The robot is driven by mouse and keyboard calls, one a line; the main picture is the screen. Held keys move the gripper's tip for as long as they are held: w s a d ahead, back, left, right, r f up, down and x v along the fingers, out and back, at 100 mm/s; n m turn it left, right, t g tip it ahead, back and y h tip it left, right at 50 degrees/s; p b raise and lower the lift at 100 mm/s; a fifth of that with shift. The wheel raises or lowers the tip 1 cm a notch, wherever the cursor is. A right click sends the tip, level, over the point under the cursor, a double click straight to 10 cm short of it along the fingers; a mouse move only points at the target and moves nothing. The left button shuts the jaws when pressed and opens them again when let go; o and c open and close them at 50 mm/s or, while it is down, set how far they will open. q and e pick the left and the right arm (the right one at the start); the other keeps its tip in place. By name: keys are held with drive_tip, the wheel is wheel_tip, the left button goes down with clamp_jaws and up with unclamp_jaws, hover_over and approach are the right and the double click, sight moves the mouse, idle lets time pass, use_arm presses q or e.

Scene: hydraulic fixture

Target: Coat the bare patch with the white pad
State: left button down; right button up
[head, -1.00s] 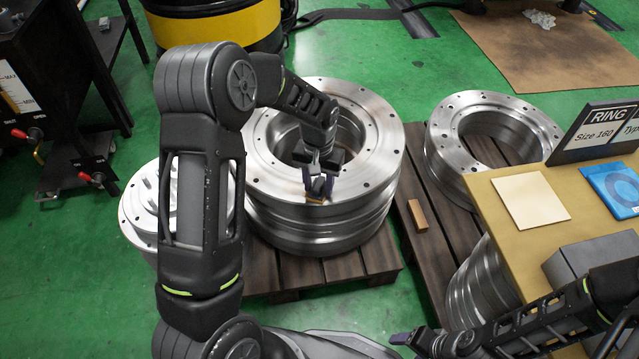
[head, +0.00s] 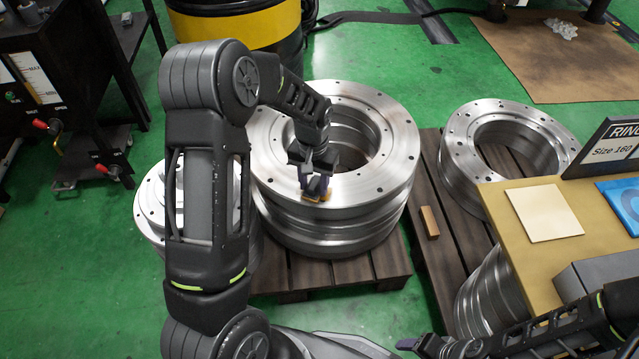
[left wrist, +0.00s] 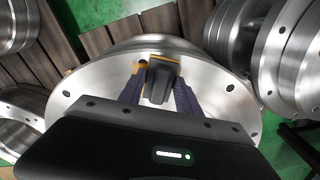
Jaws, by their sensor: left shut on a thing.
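My left gripper (head: 316,188) is shut on a dark grey block with a yellow edge, the held pad tool (left wrist: 162,82). It is over the front part of the top face of the large steel ring (head: 385,165). The tool is at or just above that face; I cannot tell if it touches. No white pad face shows; the underside is hidden. I cannot make out a bare patch; the tool and gripper cover part of the face. My right gripper (head: 412,344) is low at the right, by the bench, its opening unclear.
The ring rests on a wooden pallet (head: 340,275). A small wooden block (head: 429,222) lies on the pallet to the right, near another ring (head: 462,155). A tan bench (head: 515,240) with a ring sign (head: 610,150) stands at right. A yellow-and-black drum (head: 240,25) is behind.

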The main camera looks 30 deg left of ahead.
sight(295, 190)
use_arm(q)
drive_tip(key=shift+s+a, duration=0.25)
drive_tip(key=shift+a, duration=0.6)
drive_tip(key=shift+s+a+f, duration=0.1)
drive_tip(key=shift+s+a, duration=0.2)
drive_tip(key=shift+a, duration=0.5)
drive_tip(key=shift+s+a+f, duration=0.1)
drive_tip(key=shift+s+a, duration=0.15)
drive_tip(key=shift+a, duration=0.55)
drive_tip(key=shift+r+p, duration=2.4)
drive_tip(key=shift+r, duration=0.7)
wheel_tip(295, 190, up, 3)
drive_tip(key=shift+p, duration=1.2)
